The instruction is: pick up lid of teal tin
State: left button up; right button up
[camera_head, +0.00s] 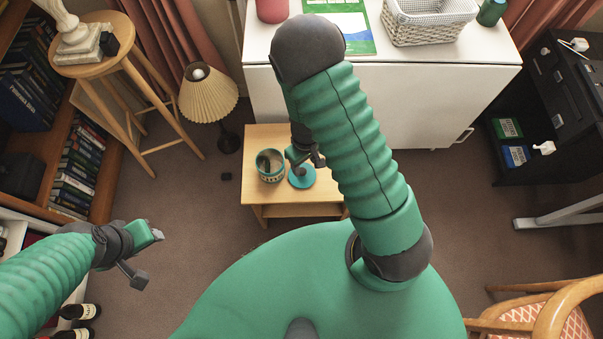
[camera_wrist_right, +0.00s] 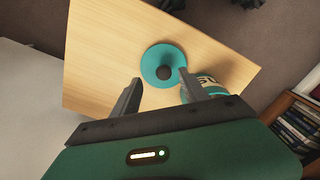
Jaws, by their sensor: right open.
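The teal lid (camera_head: 301,177) is a flat round disc with a dark knob, lying on the small wooden table (camera_head: 262,205). In the right wrist view the lid (camera_wrist_right: 163,62) shows whole, its knob ahead of and roughly between my fingertips. The open teal tin (camera_head: 270,166) stands just left of the lid, with something dark inside; it shows partly behind a finger in the wrist view (camera_wrist_right: 207,84). My right gripper (camera_head: 318,160) is open and empty above the table close to the lid.
A white cabinet (camera_head: 420,100) stands behind the table, with a woven basket (camera_head: 428,22) on top. A pleated lamp (camera_head: 208,95) and wooden stool (camera_head: 105,60) stand at left. A patterned chair (camera_head: 530,315) is at front right. Carpet beside the table is mostly clear.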

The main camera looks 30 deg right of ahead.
aim_at(302, 171)
jog(key=f, duration=0.1)
jog(key=f+b, duration=0.1)
jog(key=f, duration=0.1)
jog(key=f+b, duration=0.1)
jog(key=f, duration=0.1)
jog(key=shift+w+a+f, duration=0.1)
jog(key=shift+a+f, duration=0.05)
jog(key=shift+a, duration=0.2)
jog(key=shift+f, duration=0.1)
jog(key=shift+d, duration=0.1)
jog(key=c, duration=0.9)
grip_shut()
